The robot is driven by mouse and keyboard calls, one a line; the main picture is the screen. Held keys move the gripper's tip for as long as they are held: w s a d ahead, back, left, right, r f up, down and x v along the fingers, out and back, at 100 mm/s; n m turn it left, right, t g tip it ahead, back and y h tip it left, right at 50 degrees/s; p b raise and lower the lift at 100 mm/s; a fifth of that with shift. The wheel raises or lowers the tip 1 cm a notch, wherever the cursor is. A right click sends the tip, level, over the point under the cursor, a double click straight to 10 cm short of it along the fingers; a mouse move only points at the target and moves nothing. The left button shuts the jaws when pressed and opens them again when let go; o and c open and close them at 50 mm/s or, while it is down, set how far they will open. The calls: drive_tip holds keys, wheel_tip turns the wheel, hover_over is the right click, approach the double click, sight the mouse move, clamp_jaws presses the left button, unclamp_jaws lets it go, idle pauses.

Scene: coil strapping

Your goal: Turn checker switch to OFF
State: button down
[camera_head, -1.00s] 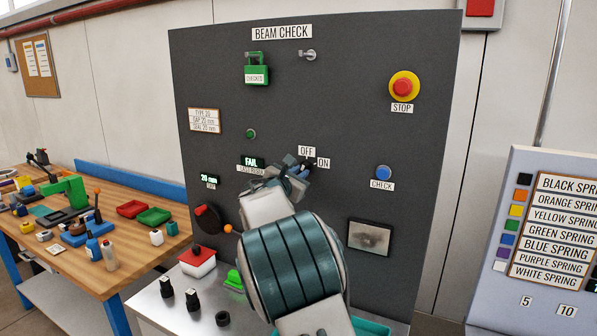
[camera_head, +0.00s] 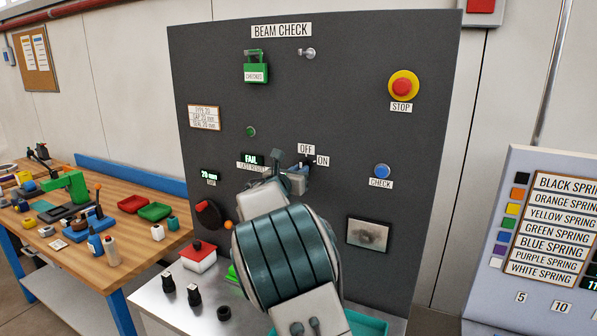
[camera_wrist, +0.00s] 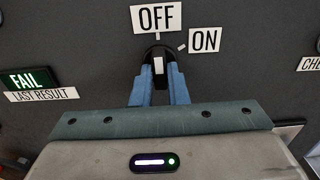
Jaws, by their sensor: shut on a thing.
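The checker switch (camera_wrist: 158,64) is a black rotary knob with a white mark on the dark panel. In the wrist view its white mark points up towards the OFF label (camera_wrist: 158,18), with the ON label (camera_wrist: 205,39) to its upper right. My gripper (camera_wrist: 158,88) is shut on the knob, one blue finger on each side. In the head view my gripper (camera_head: 303,170) is at the switch, and my wrist hides much of it. The OFF label (camera_head: 306,149) and ON label (camera_head: 323,160) show just above and right of it.
The BEAM CHECK panel (camera_head: 330,90) also carries a red STOP button (camera_head: 402,87), a blue CHECK button (camera_head: 382,171) and a green padlock (camera_head: 256,72). A lit FAIL display (camera_head: 252,158) is left of the switch. A grey shelf (camera_head: 165,307) with small items lies below.

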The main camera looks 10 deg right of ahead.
drive_tip(key=c, duration=1.4)
unclamp_jaws()
drive_tip(key=shift+c, duration=0.2)
drive_tip(key=shift+a, duration=0.1)
drive_tip(key=b+v, duration=0.4)
drive_tip(key=v, duration=0.9)
drive_tip(key=shift+s+a, duration=0.25)
drive_tip(key=shift+s, duration=0.05)
